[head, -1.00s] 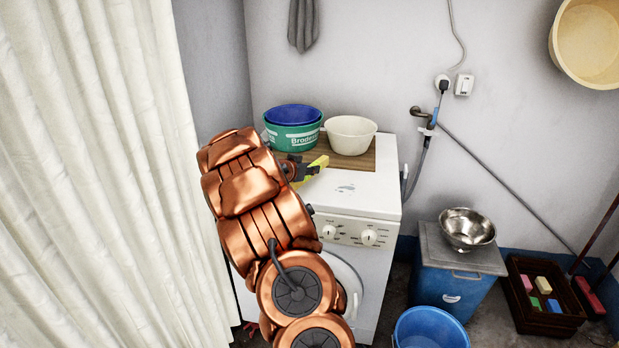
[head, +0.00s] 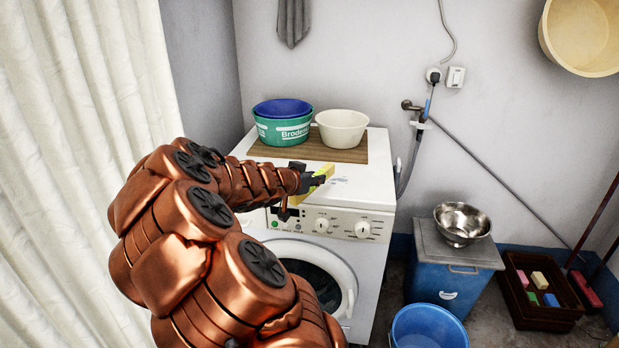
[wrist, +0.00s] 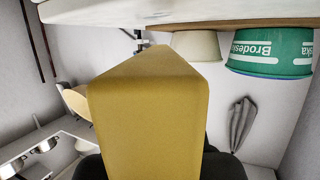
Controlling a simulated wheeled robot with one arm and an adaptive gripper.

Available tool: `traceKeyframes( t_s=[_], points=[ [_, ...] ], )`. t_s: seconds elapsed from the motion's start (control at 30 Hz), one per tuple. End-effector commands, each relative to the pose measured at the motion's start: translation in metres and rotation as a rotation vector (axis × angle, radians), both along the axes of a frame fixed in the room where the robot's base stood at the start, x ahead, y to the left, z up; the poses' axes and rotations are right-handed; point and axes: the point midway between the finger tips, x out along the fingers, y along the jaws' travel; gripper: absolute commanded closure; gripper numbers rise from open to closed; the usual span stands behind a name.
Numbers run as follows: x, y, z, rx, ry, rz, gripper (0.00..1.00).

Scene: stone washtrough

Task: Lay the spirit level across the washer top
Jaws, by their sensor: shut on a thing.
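The yellow spirit level (head: 325,172) is in my gripper (head: 308,181) over the front part of the white washer top (head: 365,192). In the head view it slants from upper right to lower left, partly hidden by my gripper. I cannot tell whether it touches the top. In the wrist view the level (wrist: 148,110) fills the middle, seen along its length, with dark gripper parts at the bottom edge. The washer top (wrist: 110,10) shows along the upper edge there, upside down.
On the back of the washer top, a brown mat (head: 262,150) bears a green tub (head: 283,131) with a blue basin (head: 282,107) in it, and a cream bowl (head: 342,128). A curtain (head: 75,120) hangs left. The front right of the top is bare.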

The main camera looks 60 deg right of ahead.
Motion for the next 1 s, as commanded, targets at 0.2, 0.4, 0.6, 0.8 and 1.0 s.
traceKeyframes(
  t_s=[0.2, 0.4, 0.6, 0.8, 1.0],
  points=[
    [-0.013, 0.013, 0.003, -0.004, 0.0, 0.001, 1.0],
    [-0.018, 0.017, 0.003, -0.002, 0.001, 0.001, 1.0],
    [-0.019, 0.018, 0.003, -0.001, 0.0, 0.001, 1.0],
    [-0.019, 0.017, 0.003, -0.001, 0.0, 0.001, 1.0],
    [-0.019, 0.017, 0.003, -0.001, -0.001, 0.0, 1.0]
  ],
)
